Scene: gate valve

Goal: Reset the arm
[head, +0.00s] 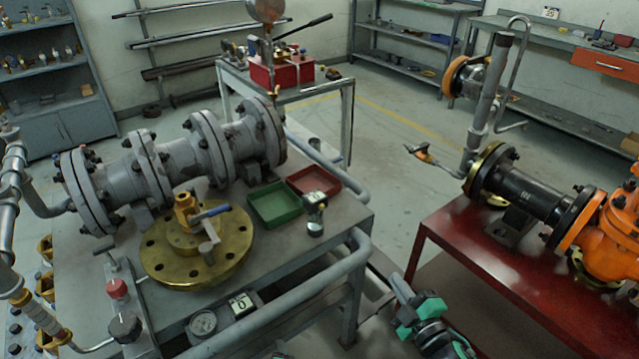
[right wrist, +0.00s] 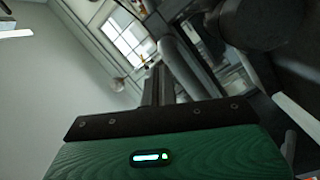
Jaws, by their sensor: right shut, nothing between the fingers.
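My right gripper (head: 398,284) is in the lower middle of the head view, over the gap between the two benches. Its green and black body shows, and it holds nothing. In the right wrist view its dark fingers (right wrist: 157,86) are together beyond the green housing. It is apart from the grey flanged pipe assembly (head: 180,160) on the left bench and from the orange valve body (head: 610,225) on the red bench. A brass flange (head: 160,262) with a blue-handled valve lies on the grey bench. My left gripper is not seen.
The grey bench (head: 335,235) has a pipe rail along its edge, close to my right arm. On it are a green tray (head: 275,205), a red tray (head: 314,181) and a gauge (head: 203,323). The red bench (head: 470,245) stands right. Open floor (head: 375,150) lies behind.

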